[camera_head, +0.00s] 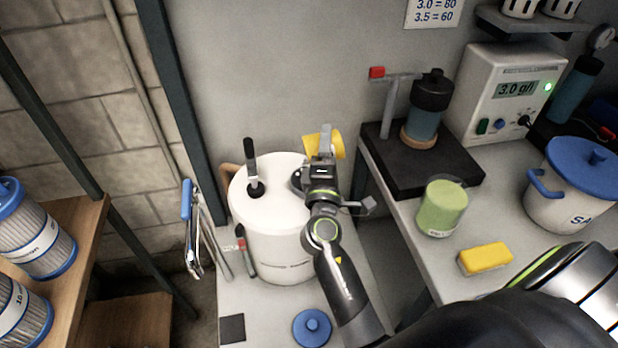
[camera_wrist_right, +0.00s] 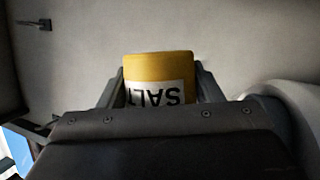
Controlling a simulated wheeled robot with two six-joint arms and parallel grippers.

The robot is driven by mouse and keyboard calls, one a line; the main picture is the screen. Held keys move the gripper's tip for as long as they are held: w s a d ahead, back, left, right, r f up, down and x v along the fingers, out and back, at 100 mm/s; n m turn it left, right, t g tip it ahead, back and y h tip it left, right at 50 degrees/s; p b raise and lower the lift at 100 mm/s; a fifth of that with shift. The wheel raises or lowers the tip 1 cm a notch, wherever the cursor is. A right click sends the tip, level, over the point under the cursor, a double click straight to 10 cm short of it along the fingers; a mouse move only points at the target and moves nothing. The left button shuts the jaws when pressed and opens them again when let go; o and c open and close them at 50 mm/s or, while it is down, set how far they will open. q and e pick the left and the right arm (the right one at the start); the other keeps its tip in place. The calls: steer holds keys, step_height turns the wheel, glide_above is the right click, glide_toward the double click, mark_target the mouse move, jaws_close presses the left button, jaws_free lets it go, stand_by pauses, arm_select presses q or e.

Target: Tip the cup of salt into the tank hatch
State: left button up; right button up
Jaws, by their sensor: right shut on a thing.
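The white tank (camera_head: 275,225) stands left of centre, a black upright handle (camera_head: 251,160) rising from a dark spot on its top. My right gripper (camera_head: 321,150) is at the tank's upper right side, shut on the yellow salt cup (camera_head: 337,146). The right wrist view shows the cup (camera_wrist_right: 160,68) between the two fingers (camera_wrist_right: 160,92), its SALT label upside down in that picture. The cup's mouth and contents are not clear. I cannot make out an open hatch; my gripper and arm cover part of the tank top. My left gripper is not in view.
A round blue lid (camera_head: 312,327) lies in front of the tank. The right bench holds a green cup (camera_head: 441,208), a yellow sponge (camera_head: 485,258), a blue-lidded pot (camera_head: 560,200), a dark bottle (camera_head: 424,105) and a meter (camera_head: 505,95). Filter cartridges (camera_head: 35,235) stand at left.

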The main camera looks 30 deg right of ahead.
steer(key=shift+w+a+r+n+t+y, duration=0.15)
steer(key=shift+a+r+n+t, duration=0.1)
steer(key=shift+n, duration=0.4)
steer(key=shift+s+a+r+n+t+y, duration=0.15)
steer(key=shift+n+t, duration=0.1)
steer(key=shift+n, duration=0.4)
stand_by(1.9)
